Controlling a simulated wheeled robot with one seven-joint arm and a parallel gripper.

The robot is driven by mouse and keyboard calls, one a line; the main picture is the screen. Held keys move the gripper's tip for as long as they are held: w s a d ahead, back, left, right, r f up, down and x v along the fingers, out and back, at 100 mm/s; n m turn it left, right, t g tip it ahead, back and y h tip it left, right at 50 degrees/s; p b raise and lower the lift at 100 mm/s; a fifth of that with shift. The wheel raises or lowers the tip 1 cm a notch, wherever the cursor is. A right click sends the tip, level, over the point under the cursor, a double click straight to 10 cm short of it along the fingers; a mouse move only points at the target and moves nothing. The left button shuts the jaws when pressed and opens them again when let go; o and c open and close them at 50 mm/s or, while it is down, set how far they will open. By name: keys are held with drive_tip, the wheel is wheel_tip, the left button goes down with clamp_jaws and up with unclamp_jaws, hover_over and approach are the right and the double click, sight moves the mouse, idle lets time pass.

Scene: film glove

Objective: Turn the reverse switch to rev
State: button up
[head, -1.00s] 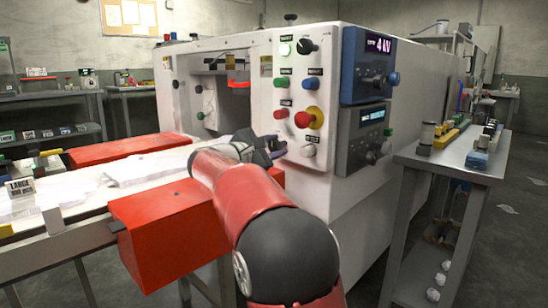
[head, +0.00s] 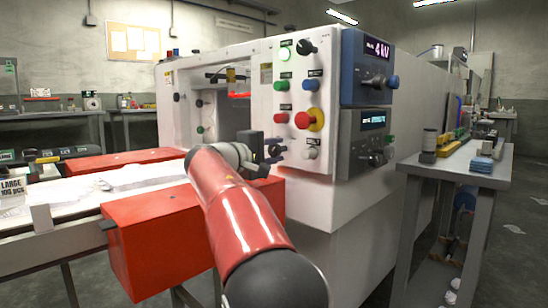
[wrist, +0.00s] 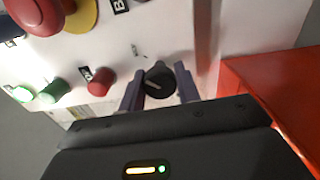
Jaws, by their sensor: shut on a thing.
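A black rotary knob (wrist: 158,80) with a pale pointer line sits on the white control panel (wrist: 205,30) in the wrist view. I take it to be the reverse switch; its label is too small to read. My gripper (wrist: 158,90) has one finger on each side of the knob and is shut on it. The pointer lies at a slant in the wrist view.
A red emergency button (head: 303,120) on a yellow ring is just above my gripper. Green, blue and red buttons and another black knob (head: 306,47) are higher up. A red box (head: 150,235) beside the conveyor lies below my arm. A grey side table (head: 450,170) stands right.

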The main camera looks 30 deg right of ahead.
drive_tip(key=shift+m, duration=0.3)
drive_tip(key=o, duration=1)
drive_tip(key=shift+c, duration=0.2)
drive_tip(key=v, duration=0.8)
drive_tip(key=shift+d, duration=0.1)
